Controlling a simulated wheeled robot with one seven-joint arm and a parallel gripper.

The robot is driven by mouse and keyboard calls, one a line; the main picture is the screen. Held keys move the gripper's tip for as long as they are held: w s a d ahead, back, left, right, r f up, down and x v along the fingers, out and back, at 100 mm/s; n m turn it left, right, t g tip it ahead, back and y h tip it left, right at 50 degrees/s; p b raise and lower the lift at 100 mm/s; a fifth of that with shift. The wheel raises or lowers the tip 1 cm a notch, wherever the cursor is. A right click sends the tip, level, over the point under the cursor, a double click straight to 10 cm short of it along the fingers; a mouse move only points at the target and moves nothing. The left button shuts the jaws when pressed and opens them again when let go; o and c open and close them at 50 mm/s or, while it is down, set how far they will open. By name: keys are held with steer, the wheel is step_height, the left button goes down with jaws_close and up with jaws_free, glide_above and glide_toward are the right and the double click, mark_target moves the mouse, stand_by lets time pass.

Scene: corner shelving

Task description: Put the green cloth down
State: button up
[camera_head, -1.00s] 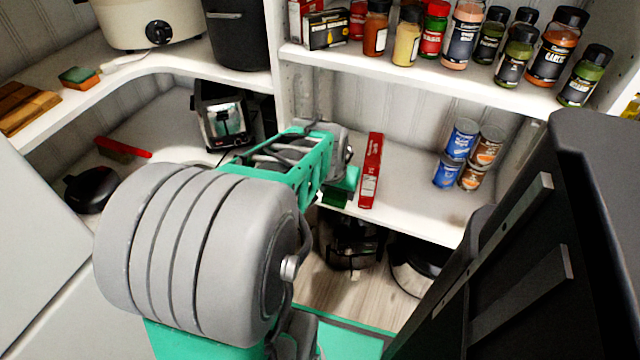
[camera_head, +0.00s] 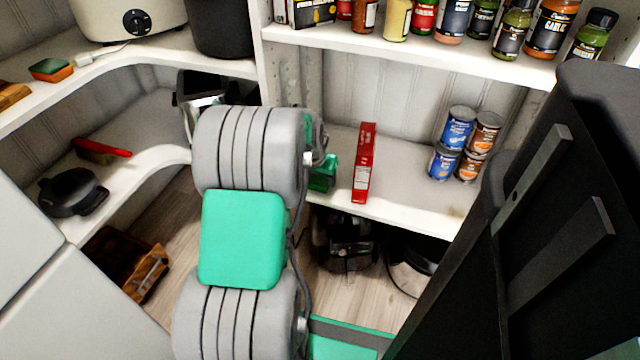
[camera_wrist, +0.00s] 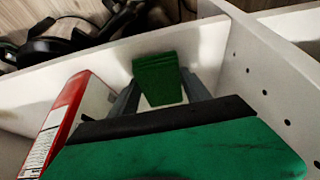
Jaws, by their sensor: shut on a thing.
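In the wrist view my gripper (camera_wrist: 160,92) is shut on the green cloth (camera_wrist: 157,72), which is a folded dark green piece between the two grey fingers. The cloth is over the white lower shelf, close to its front edge. I cannot tell whether its underside touches the shelf. In the head view my arm hides most of the gripper. A green patch (camera_head: 322,176) shows just left of the red box, and I cannot tell there whether it is cloth or gripper.
The red box (camera_head: 364,163) stands upright close to my gripper, also on the left in the wrist view (camera_wrist: 68,122). Stacked cans (camera_head: 457,128) stand further right on the lower shelf (camera_head: 410,190). Shelf between box and cans is clear. Black appliances (camera_head: 345,240) sit on the floor below.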

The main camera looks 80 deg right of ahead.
steer(key=shift+f, duration=0.35)
